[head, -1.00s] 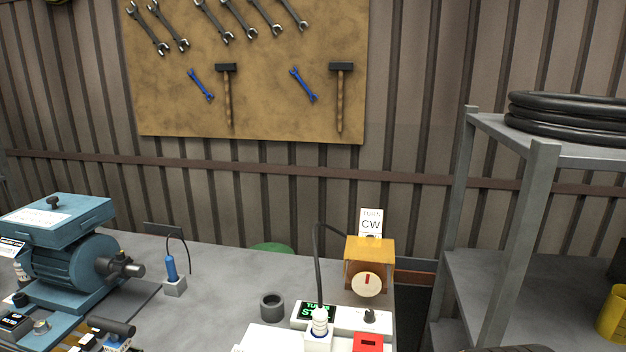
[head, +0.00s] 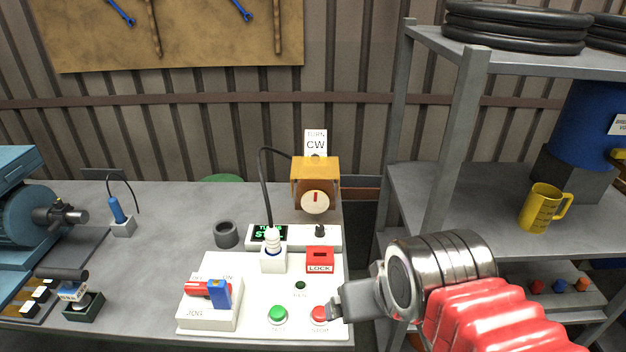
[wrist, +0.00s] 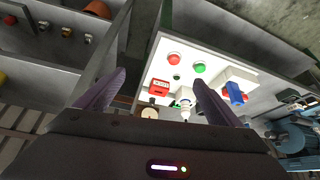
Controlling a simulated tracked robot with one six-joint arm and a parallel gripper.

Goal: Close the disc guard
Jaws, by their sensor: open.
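A yellow-orange hood (head: 316,169) stands at the back right of the bench. A round white disc (head: 315,202) with a red mark shows at its front, below a sign reading TURN CW (head: 316,143). No part is labelled as the disc guard, and I cannot tell whether this hood is it. The disc also shows in the wrist view (wrist: 149,113), beyond my fingers. My gripper (wrist: 157,92) is open and empty, with its two fingers apart. In the head view my gripper is in front of the shelf, beside the panel's right edge, well short of the hood.
A white control panel (head: 206,265) holds a blue-handled JOG switch (head: 219,293), a green button (head: 277,314), a red stop button (head: 319,314) and a red LOCK block (head: 320,260). A grey ring (head: 227,234) lies behind. A metal shelf (head: 458,150) with a yellow jug (head: 541,208) stands right.

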